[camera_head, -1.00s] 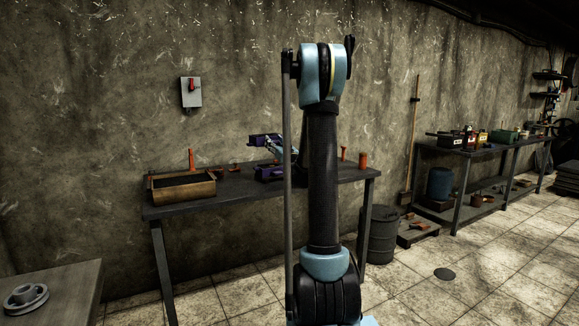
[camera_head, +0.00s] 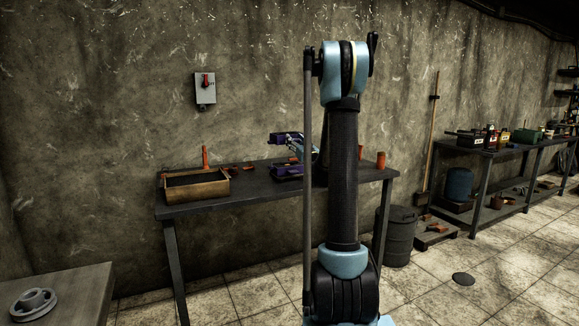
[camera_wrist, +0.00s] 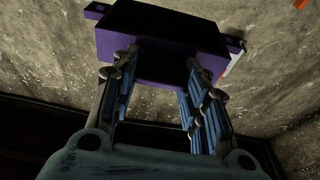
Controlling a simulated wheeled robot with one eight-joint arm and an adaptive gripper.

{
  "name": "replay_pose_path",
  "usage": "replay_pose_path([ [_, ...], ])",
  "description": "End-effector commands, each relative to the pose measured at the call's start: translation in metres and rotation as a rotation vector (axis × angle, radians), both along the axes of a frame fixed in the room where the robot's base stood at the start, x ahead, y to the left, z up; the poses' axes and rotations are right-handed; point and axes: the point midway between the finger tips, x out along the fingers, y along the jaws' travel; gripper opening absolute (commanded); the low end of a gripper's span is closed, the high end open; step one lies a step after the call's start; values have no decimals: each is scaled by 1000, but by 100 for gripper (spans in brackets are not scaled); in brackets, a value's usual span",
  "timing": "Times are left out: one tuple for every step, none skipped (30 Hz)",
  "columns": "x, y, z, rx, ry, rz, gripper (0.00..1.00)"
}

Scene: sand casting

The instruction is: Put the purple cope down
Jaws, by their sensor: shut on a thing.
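The purple cope (camera_head: 286,138) is held up above the dark workbench (camera_head: 240,197), to the left of my arm in the head view. In the wrist view the cope (camera_wrist: 150,38) is a dark purple block with ear-like tabs at its ends, between my fingers. My gripper (camera_wrist: 158,68) is shut on it. In the head view my gripper (camera_head: 297,147) is partly hidden behind my arm. Another purple piece (camera_head: 287,172) rests on the bench below the cope, with a visible gap between them.
A wooden box (camera_head: 195,189) of dark material stands on the bench's left part. An orange cylinder (camera_head: 381,160) stands at its right end. A drum (camera_head: 398,238) stands beside the bench. Another table (camera_head: 70,290) with a grey wheel-like part (camera_head: 33,303) is at lower left.

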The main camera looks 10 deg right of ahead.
Motion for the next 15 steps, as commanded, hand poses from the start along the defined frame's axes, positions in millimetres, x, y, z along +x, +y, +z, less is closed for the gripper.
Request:
replay_pose_path([
  [0, 0, -6, 1, -1, 0, 0],
  [0, 0, -10, 1, -1, 0, 0],
  [0, -1, -16, 1, -1, 0, 0],
  [0, -1, -20, 1, -1, 0, 0],
  [0, -1, -24, 1, -1, 0, 0],
  [0, -1, -29, 1, -1, 0, 0],
  [0, -1, -32, 0, -1, 0, 0],
  [0, -1, -35, 1, -1, 0, 0],
  [0, -1, -39, 1, -1, 0, 0],
  [0, -1, -42, 0, -1, 0, 0],
  [0, -1, -44, 1, -1, 0, 0],
  [0, -1, -46, 0, -1, 0, 0],
  [0, -1, -47, 0, -1, 0, 0],
  [0, -1, -48, 1, -1, 0, 0],
  [0, -1, -49, 0, -1, 0, 0],
])
